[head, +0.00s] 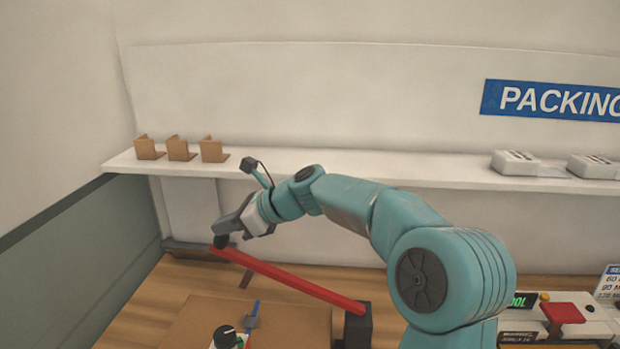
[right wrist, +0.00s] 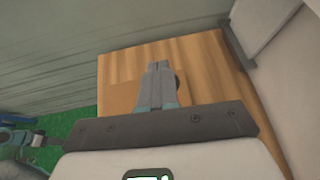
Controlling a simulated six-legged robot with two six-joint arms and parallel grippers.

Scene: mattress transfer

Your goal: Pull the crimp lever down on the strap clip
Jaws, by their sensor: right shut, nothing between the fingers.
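A long red lever (head: 290,277) slants up to the left from a dark block (head: 357,325) on the bench. Its raised left end has a dark knob (head: 221,242). My right gripper (head: 219,231) is at that end, just above or against the knob; I cannot tell if they touch. In the right wrist view its fingers (right wrist: 157,68) are shut with nothing between them, and a dark round part shows just behind them. A blue strap with a small grey clip (head: 251,321) lies on the cardboard (head: 195,320), left of the block.
A white shelf (head: 350,170) along the back wall holds brown cardboard pieces (head: 180,150) and white blocks (head: 515,163). A black-topped object (head: 226,336) stands at the bottom edge. A green-grey wall (head: 80,270) bounds the left.

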